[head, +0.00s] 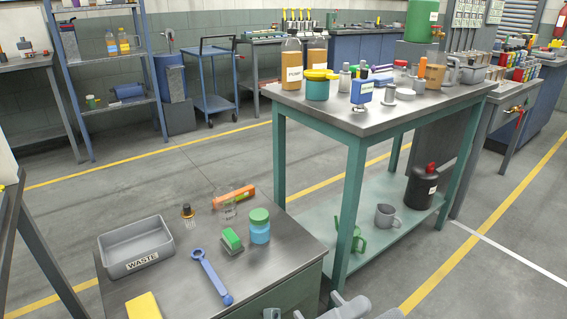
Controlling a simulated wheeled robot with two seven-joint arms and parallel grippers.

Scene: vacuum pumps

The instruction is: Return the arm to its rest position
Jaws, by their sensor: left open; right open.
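Grey parts of my grippers show at the bottom edge, in front of the low green cabinet, mostly cut off by the frame. The rest of both arms is out of view.
The cabinet top bears a grey WASTE tray (137,247), a blue wrench (211,277), a green-lidded jar (260,226) and a yellow block (143,306). A green-legged bench (390,115) with bottles stands right of it. Floor (460,270) is clear at the right.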

